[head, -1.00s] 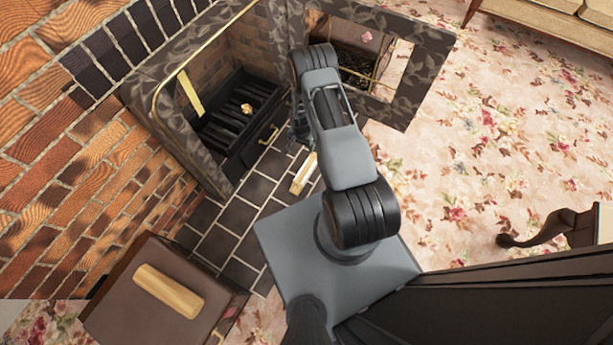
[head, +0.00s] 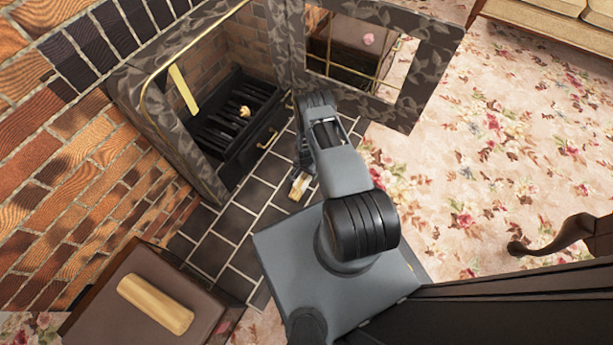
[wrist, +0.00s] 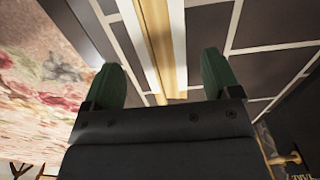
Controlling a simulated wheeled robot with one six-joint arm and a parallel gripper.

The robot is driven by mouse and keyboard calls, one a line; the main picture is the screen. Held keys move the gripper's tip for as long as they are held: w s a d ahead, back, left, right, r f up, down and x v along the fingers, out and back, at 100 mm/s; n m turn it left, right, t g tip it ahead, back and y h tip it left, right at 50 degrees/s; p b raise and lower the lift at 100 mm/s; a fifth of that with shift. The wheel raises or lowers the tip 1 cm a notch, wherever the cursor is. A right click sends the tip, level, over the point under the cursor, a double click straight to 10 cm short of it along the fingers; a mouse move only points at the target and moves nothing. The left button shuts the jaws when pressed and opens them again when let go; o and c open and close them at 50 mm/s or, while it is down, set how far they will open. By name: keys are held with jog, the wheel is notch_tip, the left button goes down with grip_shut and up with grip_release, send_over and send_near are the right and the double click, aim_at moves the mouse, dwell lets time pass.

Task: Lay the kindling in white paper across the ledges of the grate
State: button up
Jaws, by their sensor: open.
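The kindling in white paper (head: 299,186), a pale stick bundle with a white wrap, lies on the dark tiles of the hearth, partly hidden by my arm. In the wrist view the kindling (wrist: 156,35) runs up and down the picture between my green fingers. My gripper (wrist: 163,78) is open, with one finger on each side of it; I cannot tell whether they touch it. The black grate (head: 222,135) stands inside the fireplace, with dark bars and a small tan lump (head: 244,112) on them. Its ledges are hard to make out.
A pale stick (head: 184,88) leans at the fireplace opening. The framed fireplace door (head: 397,107) stands open to the right. A brown box (head: 135,330) with a log (head: 155,305) on it stands at the lower left. Tiles (head: 233,218) between are clear.

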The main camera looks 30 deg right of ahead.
aim_at(305, 175)
notch_tip(305, 175, down, 5)
jog(key=b, duration=0.3)
jog(key=shift+a, duration=0.15)
jog(key=c, duration=1.2)
